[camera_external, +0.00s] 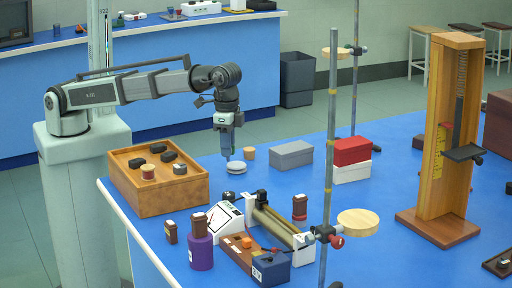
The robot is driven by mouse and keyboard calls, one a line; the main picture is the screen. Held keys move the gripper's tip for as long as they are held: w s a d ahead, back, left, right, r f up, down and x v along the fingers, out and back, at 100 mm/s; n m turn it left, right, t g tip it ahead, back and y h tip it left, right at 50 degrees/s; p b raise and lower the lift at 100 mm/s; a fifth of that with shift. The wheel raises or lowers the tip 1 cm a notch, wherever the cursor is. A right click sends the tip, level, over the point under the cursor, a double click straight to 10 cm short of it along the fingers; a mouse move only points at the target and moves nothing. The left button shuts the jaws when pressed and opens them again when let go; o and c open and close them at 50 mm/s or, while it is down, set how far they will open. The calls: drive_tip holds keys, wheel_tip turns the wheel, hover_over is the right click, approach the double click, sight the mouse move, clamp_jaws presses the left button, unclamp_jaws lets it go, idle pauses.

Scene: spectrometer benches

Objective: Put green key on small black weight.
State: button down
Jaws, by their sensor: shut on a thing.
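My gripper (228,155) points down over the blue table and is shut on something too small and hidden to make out. Its tips are just above and left of a pale grey disc-like piece (236,168). I cannot make out a green key anywhere. I cannot tell which of these is the small black weight.
The wooden tray (160,200) stands left of my gripper. A small wooden cylinder (249,153) and a grey box (291,155) are to the right. A white meter (226,221), a tube apparatus (275,222) and a tall metal stand (331,140) crowd the front.

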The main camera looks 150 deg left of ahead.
drive_tip(key=shift+f, duration=4.9)
drive_tip(key=shift+f, duration=0.1)
drive_tip(key=c, duration=1.1)
unclamp_jaws()
wheel_tip(320, 180, up, 12)
drive_tip(key=shift+s+r, duration=0.1)
